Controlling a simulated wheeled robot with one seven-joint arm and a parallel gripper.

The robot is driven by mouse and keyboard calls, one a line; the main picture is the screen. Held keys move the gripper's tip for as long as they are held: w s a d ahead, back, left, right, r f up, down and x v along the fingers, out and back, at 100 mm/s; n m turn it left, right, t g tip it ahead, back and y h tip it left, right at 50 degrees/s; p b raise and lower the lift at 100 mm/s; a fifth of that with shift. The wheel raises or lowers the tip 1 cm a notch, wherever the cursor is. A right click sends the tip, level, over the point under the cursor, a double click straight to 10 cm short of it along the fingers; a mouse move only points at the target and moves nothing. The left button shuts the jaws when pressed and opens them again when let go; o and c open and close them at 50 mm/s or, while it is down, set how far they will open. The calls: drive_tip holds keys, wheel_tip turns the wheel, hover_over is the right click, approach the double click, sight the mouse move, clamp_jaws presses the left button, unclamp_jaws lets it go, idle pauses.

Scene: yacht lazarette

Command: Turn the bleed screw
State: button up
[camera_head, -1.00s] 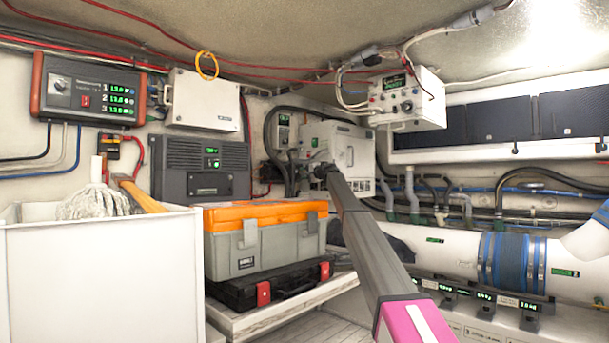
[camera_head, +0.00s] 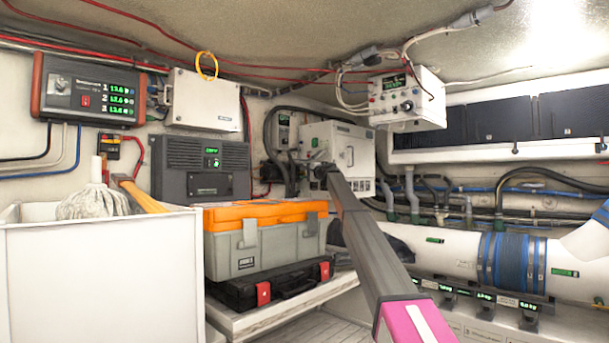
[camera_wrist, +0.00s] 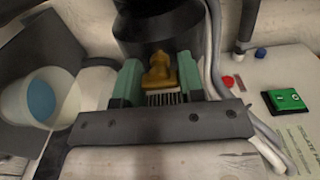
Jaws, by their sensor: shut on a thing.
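The bleed screw (camera_wrist: 160,70) is a small brass-coloured piece in front of a black round body (camera_wrist: 158,28) in the wrist view. My gripper (camera_wrist: 160,82) has a green-padded finger on each side of it and is shut on it. In the head view my arm reaches away toward the white box (camera_head: 340,148) on the back wall. There my gripper (camera_head: 322,170) is small, and the screw cannot be made out.
In the wrist view a grey hose (camera_wrist: 212,60) runs close on the right, near a green display (camera_wrist: 287,99) and a red button (camera_wrist: 227,81). A white cup-like part with a blue centre (camera_wrist: 41,99) is at left. An orange-lidded toolbox (camera_head: 265,240) stands left of my arm.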

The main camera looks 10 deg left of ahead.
drive_tip(key=o, duration=0.9)
drive_tip(key=shift+o, duration=0.2)
drive_tip(key=shift+s+d, duration=0.1)
drive_tip(key=v, duration=1)
drive_tip(key=shift+s+d, duration=0.2)
drive_tip(key=shift+d, duration=0.05)
